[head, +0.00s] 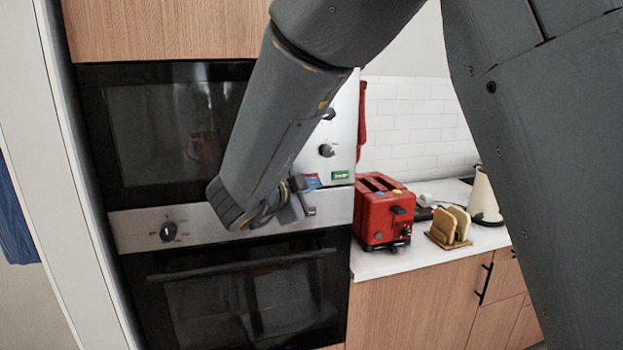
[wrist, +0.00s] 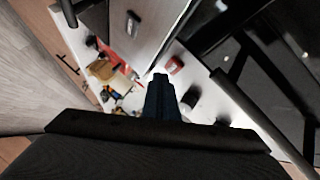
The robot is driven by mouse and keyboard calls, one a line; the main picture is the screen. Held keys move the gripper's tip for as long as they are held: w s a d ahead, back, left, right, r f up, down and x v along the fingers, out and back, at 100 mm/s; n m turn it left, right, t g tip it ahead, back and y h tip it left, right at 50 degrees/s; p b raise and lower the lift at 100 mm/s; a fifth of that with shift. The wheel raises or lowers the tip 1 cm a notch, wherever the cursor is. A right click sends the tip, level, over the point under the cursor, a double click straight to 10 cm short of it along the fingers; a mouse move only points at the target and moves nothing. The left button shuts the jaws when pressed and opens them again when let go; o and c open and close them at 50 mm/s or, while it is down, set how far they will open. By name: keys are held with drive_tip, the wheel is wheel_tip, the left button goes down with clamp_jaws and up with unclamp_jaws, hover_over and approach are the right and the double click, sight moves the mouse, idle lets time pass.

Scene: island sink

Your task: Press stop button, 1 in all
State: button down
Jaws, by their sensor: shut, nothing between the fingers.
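The microwave's light control panel (head: 343,130) has two dark knobs, with a green label or button (head: 340,176) at its bottom right. Left of the green one is a small red and blue patch (head: 312,181), just above my gripper; I cannot read whether it is the stop button. In the wrist view a small red piece with pale marks (wrist: 175,65) shows on the panel, just beyond and right of my fingertips. My gripper (head: 303,208) is shut and empty, in front of the panel's lower edge. In the wrist view its dark fingers (wrist: 160,80) are together. Contact cannot be told.
The oven (head: 250,295) is below, with a knob (head: 168,231) on its strip and a long handle. A red toaster (head: 380,212) stands on the white counter to the right, beside a rack of bread slices (head: 450,228) and a paper roll (head: 484,198).

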drive_tip(key=shift+s, duration=0.15)
drive_tip(key=s, duration=0.2)
drive_tip(key=s+d+p, duration=0.1)
drive_tip(key=s, duration=0.1)
drive_tip(key=shift+s+d, duration=0.2)
drive_tip(key=shift+s, duration=0.1)
idle(0.7)
drive_tip(key=d+f+n+g+y+b, duration=0.2)
drive_tip(key=d+f+n+g+y, duration=0.15)
drive_tip(key=f+n+y, duration=0.6)
drive_tip(key=s+d+f+n+g, duration=0.2)
drive_tip(key=s+d+f+g, duration=0.1)
drive_tip(key=s, duration=0.3)
drive_tip(key=s+d+f+n+g+h, duration=0.1)
drive_tip(key=s+d+f+n+g, duration=0.1)
drive_tip(key=s+d+f, duration=0.3)
drive_tip(key=s+d+f+n+g+h+b, duration=0.1)
drive_tip(key=s+d+f+n+g, duration=0.2)
drive_tip(key=s+d, duration=0.3)
drive_tip(key=s+f, duration=0.1)
drive_tip(key=s, duration=0.2)
drive_tip(key=shift+s+d+f+n+g, duration=0.15)
drive_tip(key=shift+s+f+n+g, duration=0.05)
drive_tip(key=shift+f+n+g, duration=0.15)
